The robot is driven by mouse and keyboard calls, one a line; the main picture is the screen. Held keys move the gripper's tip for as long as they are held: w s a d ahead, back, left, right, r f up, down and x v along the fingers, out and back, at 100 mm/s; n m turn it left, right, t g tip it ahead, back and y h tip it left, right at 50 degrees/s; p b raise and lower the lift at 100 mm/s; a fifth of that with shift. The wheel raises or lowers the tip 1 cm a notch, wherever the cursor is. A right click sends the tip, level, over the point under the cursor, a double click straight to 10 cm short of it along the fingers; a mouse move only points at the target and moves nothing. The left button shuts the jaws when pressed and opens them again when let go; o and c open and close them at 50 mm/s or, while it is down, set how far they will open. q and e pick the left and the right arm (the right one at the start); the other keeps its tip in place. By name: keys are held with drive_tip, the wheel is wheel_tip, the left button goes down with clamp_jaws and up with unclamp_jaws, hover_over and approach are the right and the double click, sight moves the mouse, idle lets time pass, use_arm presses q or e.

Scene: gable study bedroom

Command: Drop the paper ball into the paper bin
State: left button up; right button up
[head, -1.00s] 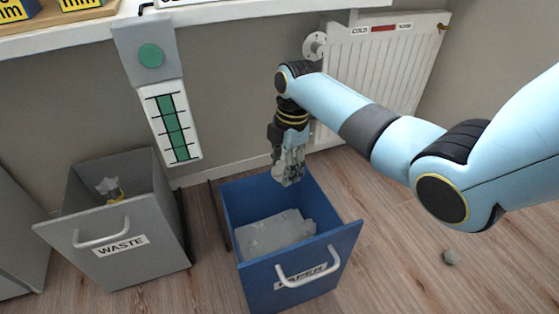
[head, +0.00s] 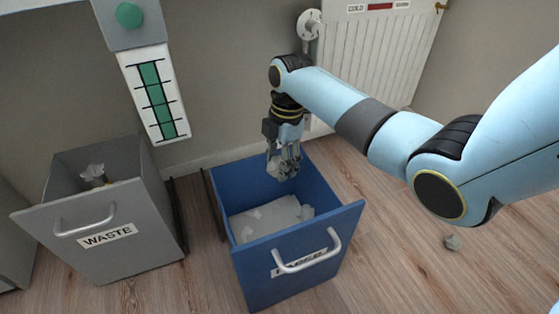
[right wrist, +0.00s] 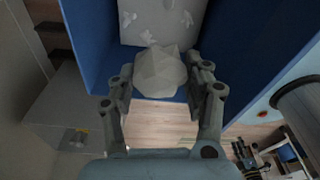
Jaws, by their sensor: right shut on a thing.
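The paper bin (head: 250,262) is a blue pulled-out box with a white handle and a partly covered label. It stands open on the floor with pale paper (head: 268,215) inside. My right gripper (head: 283,172) points down over the bin's back part, its fingertips seen against the blue inside. In the right wrist view, the pale, faceted paper ball (right wrist: 160,72) sits between the fingertips of the right gripper (right wrist: 162,85), which is shut on it. The bin's blue wall (right wrist: 88,40) and the paper in it show beyond. My left gripper is not in view.
A grey waste bin (head: 80,250) stands open on the left with crumpled litter (head: 93,174) inside. A white radiator (head: 375,60) is on the wall behind. Wooden floor is clear right of the paper bin.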

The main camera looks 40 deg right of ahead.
idle(0.3)
drive_tip(key=o, duration=0.9)
drive_tip(key=r, duration=0.4)
drive_tip(key=d+r, duration=0.1)
drive_tip(key=r, duration=0.6)
drive_tip(key=shift+d+r, duration=0.2)
drive_tip(key=shift+r, duration=0.2)
